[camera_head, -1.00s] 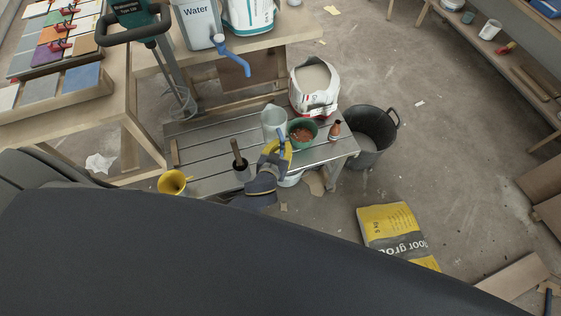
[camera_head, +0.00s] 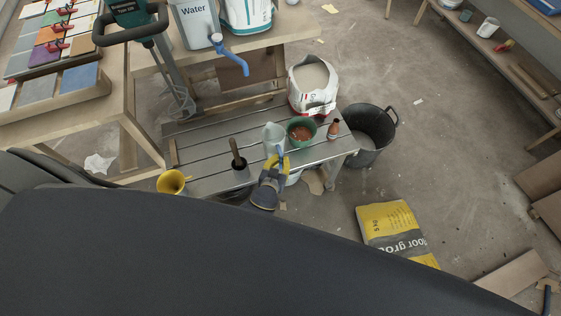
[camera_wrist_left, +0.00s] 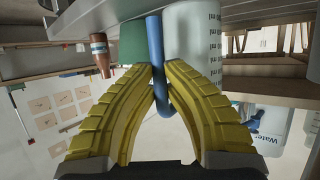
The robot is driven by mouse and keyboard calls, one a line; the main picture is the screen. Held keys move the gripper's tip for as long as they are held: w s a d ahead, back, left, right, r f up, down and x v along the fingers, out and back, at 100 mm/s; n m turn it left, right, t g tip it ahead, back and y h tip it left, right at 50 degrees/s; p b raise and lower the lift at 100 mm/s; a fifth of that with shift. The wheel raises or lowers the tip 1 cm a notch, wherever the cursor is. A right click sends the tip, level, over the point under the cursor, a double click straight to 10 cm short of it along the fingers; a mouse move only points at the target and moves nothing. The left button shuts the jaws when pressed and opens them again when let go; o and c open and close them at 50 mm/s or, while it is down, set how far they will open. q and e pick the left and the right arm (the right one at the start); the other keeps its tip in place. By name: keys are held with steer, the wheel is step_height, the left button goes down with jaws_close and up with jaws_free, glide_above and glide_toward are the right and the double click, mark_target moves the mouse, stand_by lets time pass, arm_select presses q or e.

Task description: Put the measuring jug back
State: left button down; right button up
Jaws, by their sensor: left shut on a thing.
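The measuring jug (camera_head: 273,138) is pale and translucent with a blue handle. It is upright at the bench's middle, just left of a green bowl (camera_head: 301,131). My left gripper (camera_head: 281,157) is at the near side of the jug, its yellow fingers shut on the blue handle. In the left wrist view the handle (camera_wrist_left: 155,45) runs between the fingertips, and the jug's body (camera_wrist_left: 192,45) shows ml markings. I cannot tell whether the jug's base touches the bench. My right gripper is not in view.
A yellow-grey bag (camera_head: 392,230) lies on the floor.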

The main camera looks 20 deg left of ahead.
arm_select(q)
steer(key=shift+f, duration=0.35)
steer(key=c, duration=1.5)
jaws_free()
steer(key=shift+f, duration=0.15)
steer(key=shift+c, duration=0.2)
steer(key=a+v, duration=0.1)
steer(key=v, duration=1.1)
steer(key=s+a+f+m+g, duration=0.2)
steer(key=s+f+g, duration=0.3)
steer(key=f, duration=1)
steer(key=s+a+f+g, duration=0.2)
steer(key=s+f, duration=0.5)
steer(key=s, duration=0.3)
steer(key=s+a+f+m+g, duration=0.1)
steer(key=s+a+f+g, duration=0.1)
steer(key=s+f, duration=0.5)
steer(key=s+a+f+m+g, duration=0.1)
steer(key=s+a+f+g, duration=0.1)
steer(key=s+f, duration=0.5)
steer(key=s+g, duration=0.1)
steer(key=s, duration=0.5)
steer(key=shift+s+a+h, duration=0.3)
steer(key=shift+s+h, duration=0.05)
steer(key=shift+h, duration=0.05)
